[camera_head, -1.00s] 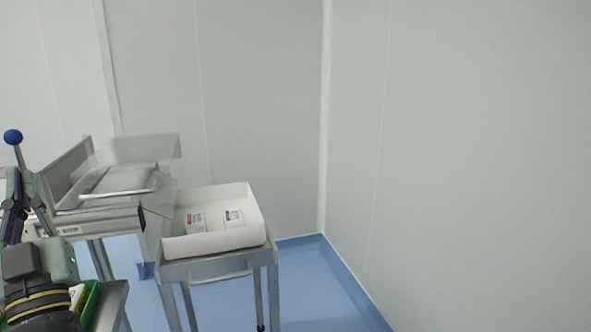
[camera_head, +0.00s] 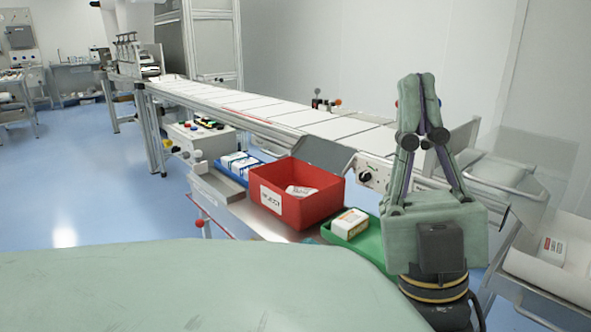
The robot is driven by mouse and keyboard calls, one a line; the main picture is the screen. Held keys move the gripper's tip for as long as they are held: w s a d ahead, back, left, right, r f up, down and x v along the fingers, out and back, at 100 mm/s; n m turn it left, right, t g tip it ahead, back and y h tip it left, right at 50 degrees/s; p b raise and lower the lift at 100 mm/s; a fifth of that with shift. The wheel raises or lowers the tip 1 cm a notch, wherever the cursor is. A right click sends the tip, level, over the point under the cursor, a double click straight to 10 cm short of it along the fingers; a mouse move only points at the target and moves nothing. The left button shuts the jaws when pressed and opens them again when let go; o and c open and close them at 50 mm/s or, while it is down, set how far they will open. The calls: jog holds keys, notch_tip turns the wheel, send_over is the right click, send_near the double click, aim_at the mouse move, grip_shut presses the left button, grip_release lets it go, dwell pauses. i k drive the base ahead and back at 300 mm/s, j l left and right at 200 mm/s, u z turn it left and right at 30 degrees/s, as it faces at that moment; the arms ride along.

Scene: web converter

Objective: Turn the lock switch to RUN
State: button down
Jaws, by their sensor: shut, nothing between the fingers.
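A small panel with a round black knob (camera_head: 365,176), possibly the lock switch, is on the side of the conveyor frame. Its label is too small to read. A control box (camera_head: 200,134) with several coloured buttons and knobs stands farther left, and I cannot tell whether the lock switch is on it. My gripper (camera_head: 416,82) is at the right of the head view, fingers pointing up, shut and empty. It appears to the right of the black knob and apart from it. It hides part of the conveyor's near end.
The conveyor (camera_head: 262,104) runs back to the left. Below it are a red bin (camera_head: 298,205), a green tray (camera_head: 368,240) with a white carton (camera_head: 350,223), and blue trays (camera_head: 238,165). A white bin (camera_head: 530,263) stands at right. Blue floor at left is clear.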

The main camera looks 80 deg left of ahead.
aim_at(167, 143)
jog(key=u, duration=2.95)
jog(key=i+j, duration=0.75)
jog(key=j, duration=0.15)
jog(key=i+j+z, duration=0.1)
jog(key=i+j, duration=0.65)
jog(key=j, duration=0.15)
jog(key=i+j+z, duration=0.1)
jog(key=i+j, duration=0.25)
jog(key=j, duration=0.15)
jog(key=i+j, duration=0.35)
jog(key=j, duration=0.15)
